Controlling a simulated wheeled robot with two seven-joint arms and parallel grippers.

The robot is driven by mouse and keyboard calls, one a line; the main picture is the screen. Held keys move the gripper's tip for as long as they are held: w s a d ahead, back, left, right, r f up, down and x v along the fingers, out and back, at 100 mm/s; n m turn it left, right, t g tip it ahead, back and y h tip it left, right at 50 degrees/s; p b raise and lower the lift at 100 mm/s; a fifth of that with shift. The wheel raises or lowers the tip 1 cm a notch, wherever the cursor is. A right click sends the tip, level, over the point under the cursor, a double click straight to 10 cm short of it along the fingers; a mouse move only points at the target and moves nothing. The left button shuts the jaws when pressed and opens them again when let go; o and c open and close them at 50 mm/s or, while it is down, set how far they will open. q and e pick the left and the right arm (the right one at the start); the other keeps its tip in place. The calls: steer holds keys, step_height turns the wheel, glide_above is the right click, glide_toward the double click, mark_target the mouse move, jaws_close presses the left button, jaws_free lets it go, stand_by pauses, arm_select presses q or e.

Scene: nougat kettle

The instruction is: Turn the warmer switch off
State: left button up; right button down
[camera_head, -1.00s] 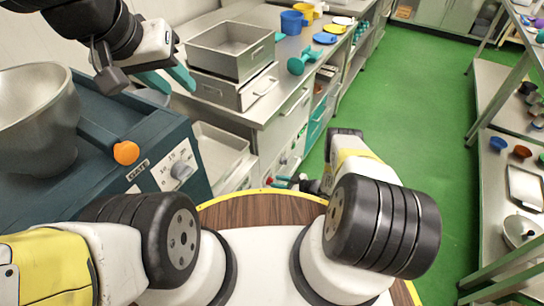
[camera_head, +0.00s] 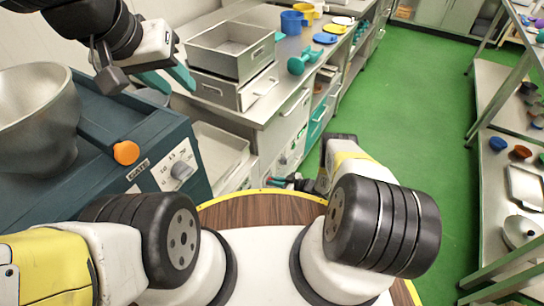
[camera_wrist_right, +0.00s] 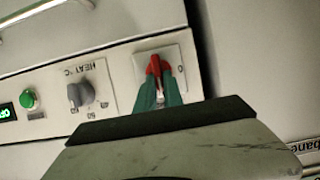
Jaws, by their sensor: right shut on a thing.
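The warmer switch (camera_wrist_right: 154,65) has a red lever on a pale plate, with a "0" mark beside it in the right wrist view. My right gripper (camera_wrist_right: 160,84) has its teal fingers shut on the red lever, one on each side. The fingers hide part of the switch. In the head view my right gripper (camera_head: 281,179) is small and partly hidden beside the cabinet front. My left gripper (camera_head: 178,84) is open and empty at the upper left, in front of the metal pans, far from the switch.
A heat knob (camera_wrist_right: 80,94) and a green button (camera_wrist_right: 29,99) are on the same panel. A steel kettle (camera_head: 38,120) and a dark machine with an orange knob (camera_head: 126,152) stand at the left. Metal pans (camera_head: 230,50) are on the counter. The green floor is clear.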

steer(key=shift+s, duration=0.1)
steer(key=shift+s+a+f+n+t+h, duration=0.15)
steer(key=shift+n+t+h, duration=0.1)
steer(key=shift+n+t, duration=0.4)
steer(key=shift+s+n+t+h, duration=0.1)
steer(key=shift+n+t+h, duration=0.25)
steer(key=shift+n, duration=0.45)
steer(key=shift+s+a+f+n+t+h, duration=0.1)
steer(key=shift+s+n+t+h, duration=0.1)
steer(key=shift+n+t, duration=0.45)
steer(key=shift+n, duration=0.3)
steer(key=c, duration=1.5)
jaws_free()
steer(key=shift+o, duration=0.2)
steer(key=v, duration=0.7)
steer(key=shift+s+d+r, duration=0.15)
steer(key=shift+s+d, duration=0.05)
steer(key=shift+d, duration=0.1)
